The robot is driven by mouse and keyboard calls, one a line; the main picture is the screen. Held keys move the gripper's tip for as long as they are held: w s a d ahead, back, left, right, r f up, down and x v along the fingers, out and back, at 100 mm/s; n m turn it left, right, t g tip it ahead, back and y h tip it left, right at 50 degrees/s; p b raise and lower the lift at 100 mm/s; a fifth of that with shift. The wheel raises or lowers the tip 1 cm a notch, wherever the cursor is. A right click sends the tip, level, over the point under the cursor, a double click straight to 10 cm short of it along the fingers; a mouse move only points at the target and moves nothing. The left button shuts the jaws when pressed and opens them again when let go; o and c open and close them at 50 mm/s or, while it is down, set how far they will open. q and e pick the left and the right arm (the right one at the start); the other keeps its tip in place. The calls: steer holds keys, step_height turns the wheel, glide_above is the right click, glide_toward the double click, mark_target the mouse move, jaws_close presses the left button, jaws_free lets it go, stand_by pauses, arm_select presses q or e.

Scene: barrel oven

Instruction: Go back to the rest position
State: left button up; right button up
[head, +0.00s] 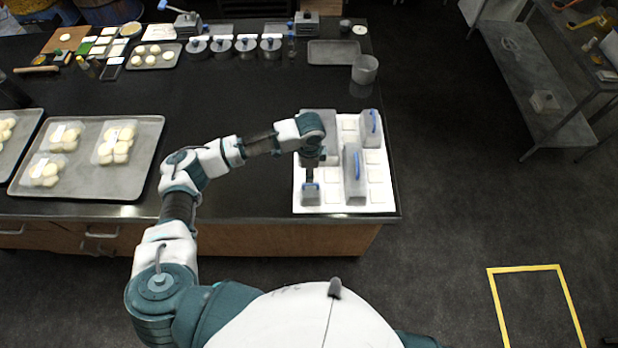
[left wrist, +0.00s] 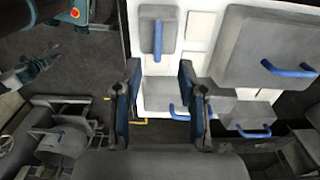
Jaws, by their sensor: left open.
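My left gripper (head: 311,178) hangs over the front left part of a white board at the counter's right end. In the left wrist view my left gripper (left wrist: 160,95) has its two fingers apart, with nothing held between them. A small grey block with a blue handle (head: 311,196) sits on the board just below the gripper. I cannot tell whether the gripper touches the handle. My left arm reaches in from the left, bent at the elbow. My right gripper is not in view.
The white board (head: 377,190) also carries a tall grey block (head: 354,178), another grey block (head: 370,128) and a larger one partly behind my arm. A tray of wrapped dough balls (head: 130,165) lies left. The counter's middle (head: 230,95) is clear. A metal shelf (head: 540,85) stands right.

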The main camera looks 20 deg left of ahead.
arm_select(q)
step_height(320, 180, up, 5)
steer(key=shift+f, duration=0.1)
